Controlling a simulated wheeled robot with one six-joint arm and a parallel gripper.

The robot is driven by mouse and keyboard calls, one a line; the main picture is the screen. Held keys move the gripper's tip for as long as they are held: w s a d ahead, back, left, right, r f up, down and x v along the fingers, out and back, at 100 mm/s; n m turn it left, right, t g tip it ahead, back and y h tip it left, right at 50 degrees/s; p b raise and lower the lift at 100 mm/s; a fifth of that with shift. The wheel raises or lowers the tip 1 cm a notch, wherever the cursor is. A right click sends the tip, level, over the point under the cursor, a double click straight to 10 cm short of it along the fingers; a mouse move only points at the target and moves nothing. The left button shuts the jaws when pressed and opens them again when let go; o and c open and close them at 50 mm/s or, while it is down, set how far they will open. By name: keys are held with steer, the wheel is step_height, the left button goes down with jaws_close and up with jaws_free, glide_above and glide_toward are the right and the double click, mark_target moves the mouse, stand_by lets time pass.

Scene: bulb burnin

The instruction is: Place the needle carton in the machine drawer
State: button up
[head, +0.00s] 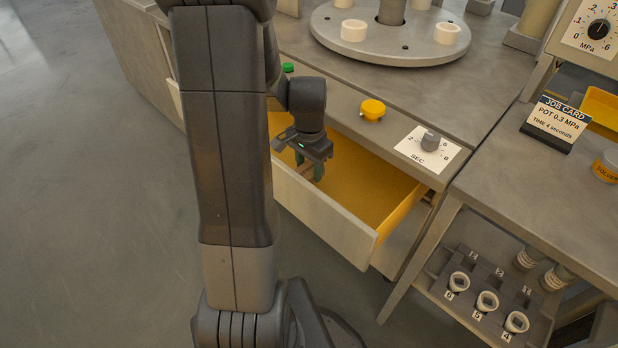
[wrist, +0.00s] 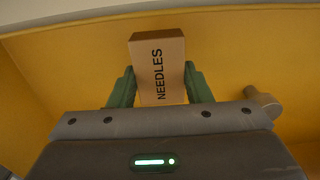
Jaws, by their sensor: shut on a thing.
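The needle carton (wrist: 158,66) is a small brown box marked NEEDLES, seen in the wrist view between green fingers. My gripper (wrist: 160,88) is shut on it, one finger on each side. In the head view my gripper (head: 310,172) reaches down into the open machine drawer (head: 365,205), which has a yellow inside and a pale front. The yellow drawer inside (wrist: 65,62) fills the wrist view behind the carton. The carton is mostly hidden in the head view. I cannot tell whether it touches the drawer floor.
A grey peg-like piece (wrist: 262,102) shows right of my gripper in the wrist view. Above the drawer are a yellow button (head: 372,109), a green button (head: 287,67) and a SEC dial (head: 430,141). A turntable (head: 390,48) stands behind. The drawer's right part looks empty.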

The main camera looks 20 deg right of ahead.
mark_target(309, 177)
steer(key=shift+f+b, duration=0.35)
steer(key=shift+f, duration=1.6)
steer(key=shift+f, duration=0.15)
steer(key=o, duration=1)
steer(key=shift+c, duration=0.2)
step_height(309, 177, up, 12)
steer(key=p, duration=0.2)
steer(key=shift+r+p, duration=0.2)
steer(key=shift+p, duration=0.15)
steer(key=shift+o, duration=0.4)
